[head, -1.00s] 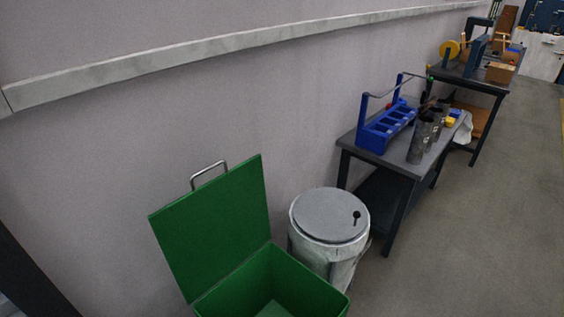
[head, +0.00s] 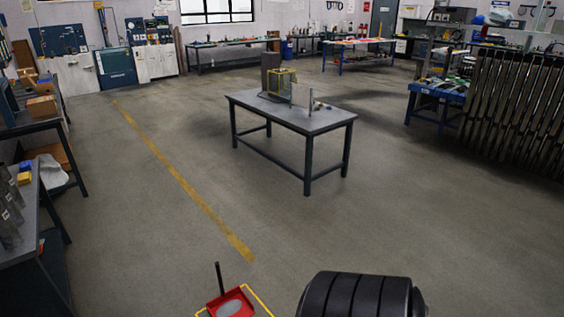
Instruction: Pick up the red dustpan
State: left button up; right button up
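The red dustpan (head: 230,303) shows at the bottom edge of the head view, left of centre, low near the floor. A thin dark upright handle (head: 219,278) stands at its back, and a grey round patch shows inside the pan. A yellow line or frame runs around it. Its lower part is cut off by the picture edge. Neither my left nor my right gripper is in view.
A black ribbed cylinder (head: 360,296) is right of the dustpan; I cannot tell what it belongs to. A dark table (head: 322,122) stands mid-room. A grey bench (head: 22,225) is at left. Blue table (head: 440,92) at right. Open floor lies between, with a yellow line (head: 180,175).

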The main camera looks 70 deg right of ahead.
aim_at(234, 303)
jog(key=z, duration=1.65)
jog(key=u, duration=2.2)
jog(key=j+z, duration=0.1)
jog(key=z, duration=3.1)
jog(key=i+l+z, duration=0.3)
jog(key=i, duration=0.4)
jog(key=i+l+z, duration=0.15)
jog(key=i+j+u, duration=0.25)
jog(key=i, duration=0.3)
jog(key=i+u, duration=0.25)
jog(key=i, duration=0.35)
jog(key=i+l+u, duration=0.1)
jog(key=i+u, duration=0.15)
jog(key=i, duration=0.3)
jog(key=i+l+u, duration=0.25)
jog(key=i, duration=0.3)
jog(key=i+l+u, duration=0.25)
jog(key=i, duration=0.35)
